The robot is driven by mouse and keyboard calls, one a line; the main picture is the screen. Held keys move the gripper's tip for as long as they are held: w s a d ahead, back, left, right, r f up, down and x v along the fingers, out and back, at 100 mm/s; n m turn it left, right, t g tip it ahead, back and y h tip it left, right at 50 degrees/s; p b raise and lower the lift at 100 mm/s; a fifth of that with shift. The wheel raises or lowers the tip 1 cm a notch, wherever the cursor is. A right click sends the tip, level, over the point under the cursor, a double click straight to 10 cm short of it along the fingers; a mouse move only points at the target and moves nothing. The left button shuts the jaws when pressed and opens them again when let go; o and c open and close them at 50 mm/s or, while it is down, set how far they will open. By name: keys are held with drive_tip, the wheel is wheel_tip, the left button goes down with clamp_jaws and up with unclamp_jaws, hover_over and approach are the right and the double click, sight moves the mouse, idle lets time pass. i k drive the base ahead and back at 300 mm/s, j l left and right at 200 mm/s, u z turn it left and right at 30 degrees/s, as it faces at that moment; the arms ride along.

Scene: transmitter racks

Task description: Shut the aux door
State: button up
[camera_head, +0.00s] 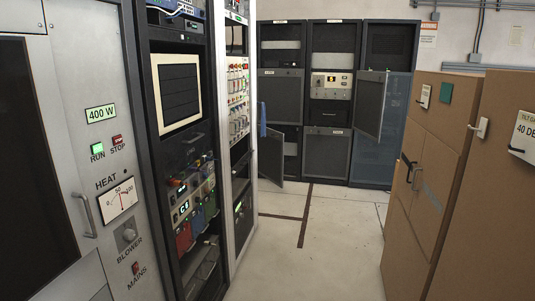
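No door carries a label that I can read as aux, so I cannot tell which one it is. Three dark racks stand against the back wall. On the back right rack (391,40), a grey door panel (369,103) stands swung out at an angle. Low on the back left rack (281,30), another dark panel (270,156) also hangs out at an angle, partly hidden by the near white rack. The lower mesh panel (327,150) of the middle rack looks flush. My gripper is not in view.
A grey cabinet (75,130) with a 400 W display and open-fronted equipment racks (180,90) line the left. Brown cabinets (430,150) with handles close in on the right. A clear pale floor aisle (330,245) with dark strips leads to the back racks.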

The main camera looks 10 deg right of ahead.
sight(270, 149)
drive_tip(key=i+z, duration=0.2)
drive_tip(key=z, duration=0.25)
drive_tip(key=i, duration=7.1)
drive_tip(key=i+l+u, duration=0.1)
drive_tip(key=i+u, duration=0.3)
drive_tip(key=i, duration=0.3)
